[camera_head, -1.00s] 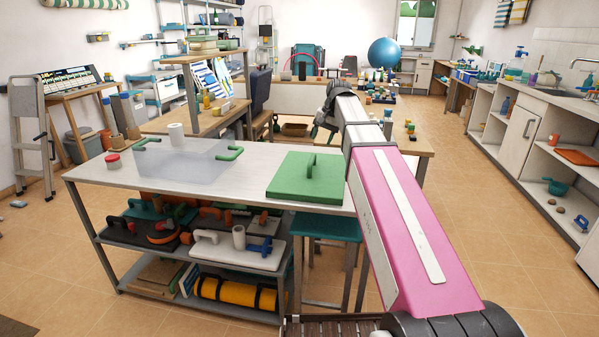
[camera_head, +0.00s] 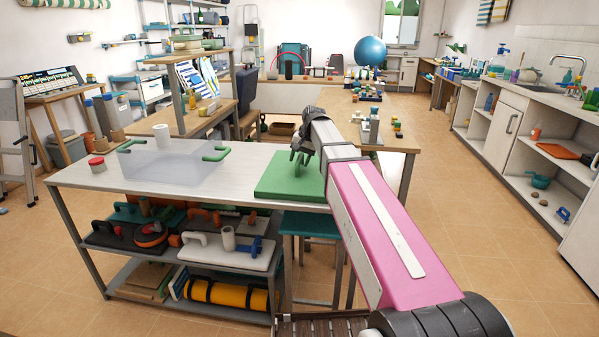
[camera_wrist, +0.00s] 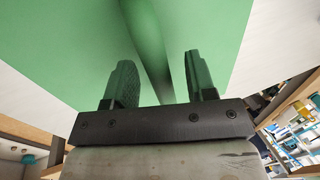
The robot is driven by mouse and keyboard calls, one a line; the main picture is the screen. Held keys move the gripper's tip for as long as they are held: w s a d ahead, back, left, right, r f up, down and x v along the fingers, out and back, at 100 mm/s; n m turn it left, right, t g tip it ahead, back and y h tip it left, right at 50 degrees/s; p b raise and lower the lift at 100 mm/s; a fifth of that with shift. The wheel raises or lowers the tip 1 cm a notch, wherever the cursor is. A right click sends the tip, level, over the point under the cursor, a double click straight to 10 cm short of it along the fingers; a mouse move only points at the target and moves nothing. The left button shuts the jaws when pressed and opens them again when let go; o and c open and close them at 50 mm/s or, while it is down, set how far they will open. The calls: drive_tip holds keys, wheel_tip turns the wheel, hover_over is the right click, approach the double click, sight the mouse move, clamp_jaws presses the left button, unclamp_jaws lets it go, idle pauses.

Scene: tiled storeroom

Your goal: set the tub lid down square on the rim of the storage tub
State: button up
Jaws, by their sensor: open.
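The green tub lid (camera_head: 285,188) lies flat on the right part of the pale worktable. The storage tub (camera_head: 165,172), a clear box with green handles, stands open on the same table to the left of the lid. My gripper (camera_head: 299,158) is over the lid and hides most of its handle in the head view. In the wrist view my gripper (camera_wrist: 158,80) is open, its two fingers apart on either side of the lid's raised green handle (camera_wrist: 148,45). I cannot tell whether either finger touches it. The lid's flat top (camera_wrist: 60,45) fills much of that view.
The worktable (camera_head: 100,178) also bears a red-topped jar (camera_head: 97,168) at its left and a white cylinder (camera_head: 162,137) by the tub. A teal stool (camera_head: 310,224) stands beneath the table's right end.

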drive_tip(key=shift+f, duration=0.2)
clamp_jaws()
drive_tip(key=shift+r, duration=0.15)
